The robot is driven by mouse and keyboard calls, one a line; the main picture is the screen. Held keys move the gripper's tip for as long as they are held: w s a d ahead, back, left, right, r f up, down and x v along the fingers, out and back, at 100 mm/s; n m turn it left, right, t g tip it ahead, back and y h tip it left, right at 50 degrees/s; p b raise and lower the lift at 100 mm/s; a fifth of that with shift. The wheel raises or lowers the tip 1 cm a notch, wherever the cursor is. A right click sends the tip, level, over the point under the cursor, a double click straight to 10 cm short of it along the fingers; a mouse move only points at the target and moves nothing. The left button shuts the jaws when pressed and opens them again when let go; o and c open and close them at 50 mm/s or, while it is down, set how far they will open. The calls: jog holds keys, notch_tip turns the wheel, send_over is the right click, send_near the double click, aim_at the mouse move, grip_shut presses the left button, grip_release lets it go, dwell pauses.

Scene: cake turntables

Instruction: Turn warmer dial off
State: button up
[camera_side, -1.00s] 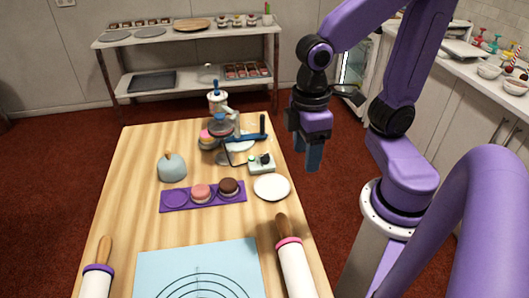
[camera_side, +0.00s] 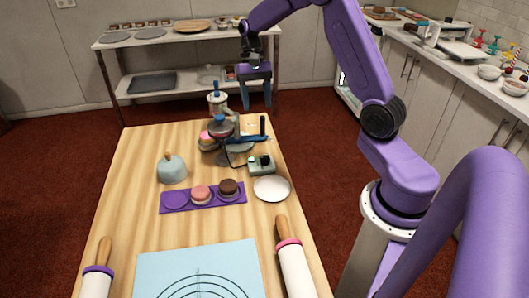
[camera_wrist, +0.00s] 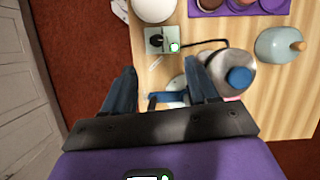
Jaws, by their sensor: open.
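The dial box (camera_side: 262,166) is a small pale box on the right side of the table, with a dark knob (camera_side: 266,160) and a lit green light (camera_side: 252,160). In the wrist view the box (camera_wrist: 161,41) lies beyond my fingertips, with its dark knob (camera_wrist: 155,41) and green light (camera_wrist: 175,47) visible. The knob's exact setting is too small to tell. A black cable (camera_wrist: 208,43) leads from the box. My gripper (camera_side: 257,108) is open and empty, raised near the table's far right corner, pointing down. It also shows in the wrist view (camera_wrist: 160,70), apart from the box.
A white plate (camera_side: 272,188) lies just in front of the box. A purple tray (camera_side: 203,198) with cakes and a grey domed thing (camera_side: 172,170) are left. Rolling pins (camera_side: 294,265) lie nearer.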

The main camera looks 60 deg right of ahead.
jog(key=d+m, duration=0.1)
jog(key=d, duration=0.2)
send_near(265, 156)
jog(key=shift+y, duration=0.3)
jog(key=x, duration=0.8)
jog(key=shift+s+d+f, duration=0.1)
jog(key=shift+s+f, duration=0.05)
jog(key=shift+f, duration=0.15)
jog(key=c, duration=1.1)
